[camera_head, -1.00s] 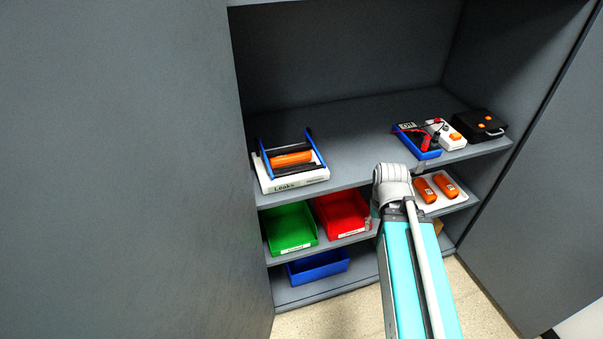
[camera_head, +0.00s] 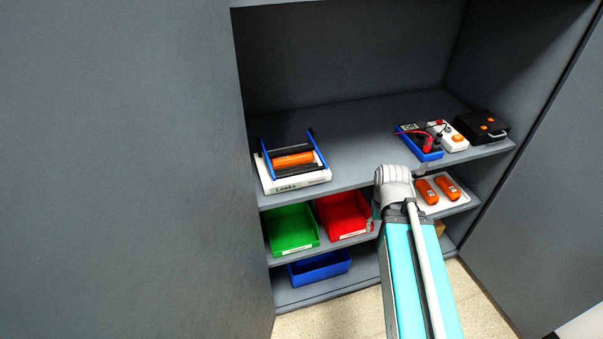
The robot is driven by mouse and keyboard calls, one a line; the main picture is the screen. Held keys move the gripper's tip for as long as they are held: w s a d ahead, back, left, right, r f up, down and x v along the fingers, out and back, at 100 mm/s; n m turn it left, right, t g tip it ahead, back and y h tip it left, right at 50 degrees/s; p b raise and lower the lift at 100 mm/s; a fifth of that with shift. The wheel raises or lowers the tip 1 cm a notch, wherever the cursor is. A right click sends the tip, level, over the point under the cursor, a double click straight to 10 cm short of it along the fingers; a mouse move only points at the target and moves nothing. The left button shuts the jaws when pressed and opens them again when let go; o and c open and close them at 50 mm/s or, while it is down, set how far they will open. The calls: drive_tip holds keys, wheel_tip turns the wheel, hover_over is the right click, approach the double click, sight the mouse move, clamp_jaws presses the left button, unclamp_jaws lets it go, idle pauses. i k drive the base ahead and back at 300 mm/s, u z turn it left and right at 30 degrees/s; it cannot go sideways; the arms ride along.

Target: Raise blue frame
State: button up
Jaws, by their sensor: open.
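The blue frame (camera_head: 323,155) sits on the upper shelf at the left. It has blue side bars, dark rollers or bars across it and an orange cylinder (camera_head: 293,160) between them. It rests on a white box or binder (camera_head: 298,182) with the printed word "Leaks". My arm reaches in from the lower right. My gripper (camera_head: 372,222) shows only as a small part left of the arm's end, by the red bin and below the upper shelf's edge. The arm hides most of it. It is apart from the blue frame, with nothing visible in it.
On the upper shelf at right are a blue tray (camera_head: 428,156) with a meter, a white device (camera_head: 455,143) and a black case (camera_head: 482,126). Below are a green bin (camera_head: 292,231), a red bin (camera_head: 345,214), a blue bin (camera_head: 320,267) and a white tray (camera_head: 456,204). The upper shelf's middle is clear.

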sight(313, 146)
drive_tip(key=u, duration=0.45)
drive_tip(key=k, duration=1.5)
drive_tip(key=z, duration=0.35)
drive_tip(key=i, duration=1)
drive_tip(key=u, duration=0.05)
